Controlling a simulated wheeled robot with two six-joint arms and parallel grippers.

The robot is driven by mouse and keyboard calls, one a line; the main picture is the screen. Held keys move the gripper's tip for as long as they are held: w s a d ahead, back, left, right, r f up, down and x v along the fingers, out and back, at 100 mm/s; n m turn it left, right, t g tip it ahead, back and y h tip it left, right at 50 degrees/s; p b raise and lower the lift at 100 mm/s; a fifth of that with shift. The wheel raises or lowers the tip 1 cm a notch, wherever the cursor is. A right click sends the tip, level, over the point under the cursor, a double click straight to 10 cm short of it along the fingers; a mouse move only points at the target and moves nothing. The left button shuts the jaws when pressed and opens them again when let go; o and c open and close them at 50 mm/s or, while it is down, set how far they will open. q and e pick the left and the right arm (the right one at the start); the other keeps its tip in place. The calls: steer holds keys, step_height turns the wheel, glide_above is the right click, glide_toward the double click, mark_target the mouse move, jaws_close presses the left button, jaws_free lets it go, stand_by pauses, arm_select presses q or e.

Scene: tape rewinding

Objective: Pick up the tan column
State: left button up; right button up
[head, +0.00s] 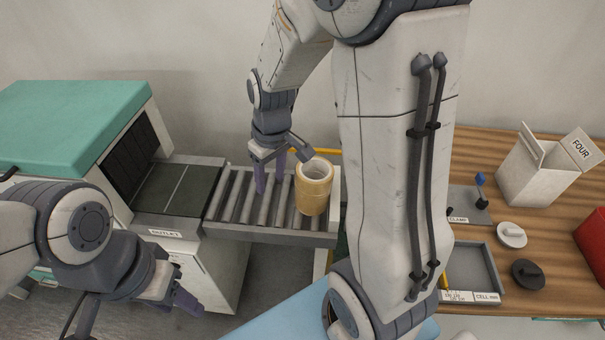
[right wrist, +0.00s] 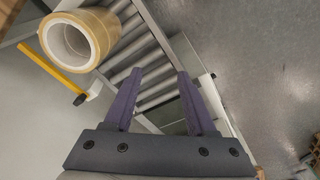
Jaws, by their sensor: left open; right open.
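The tan column (head: 313,195), a hollow cylinder with a pale inner wall, stands upright at the right end of the roller conveyor (head: 237,203). In the right wrist view the tan column (right wrist: 103,28) lies at the upper left, outside the fingers. My right gripper (head: 271,182) is open and empty, its fingers pointing down over the rollers just left of the column. In the right wrist view the right gripper (right wrist: 158,80) has only rollers between its fingers. My left gripper (head: 183,300) is at the lower left, open and empty, away from the conveyor.
A teal-topped machine (head: 75,115) with a dark curtain feeds the conveyor at left. A wooden table (head: 545,235) at right holds a white box (head: 535,172), a grey tray (head: 497,267) and small weights. My right arm hides the middle.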

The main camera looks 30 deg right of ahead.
steer(key=m, duration=0.1)
glide_above(300, 187)
step_height(300, 187, down, 3)
step_height(300, 187, down, 5)
steer(key=shift+s+d, duration=0.1)
steer(key=shift+w+d+f, duration=0.1)
steer(key=shift+w+f, duration=0.1)
steer(key=shift+f, duration=0.75)
steer(key=shift+w+f, duration=0.15)
steer(key=shift+f, duration=0.85)
steer(key=shift+w+d+f, duration=0.1)
steer(key=shift+w+f, duration=0.1)
steer(key=shift+f, duration=0.75)
jaws_close()
steer(key=shift+r+p, duration=0.1)
steer(key=shift+p, duration=0.2)
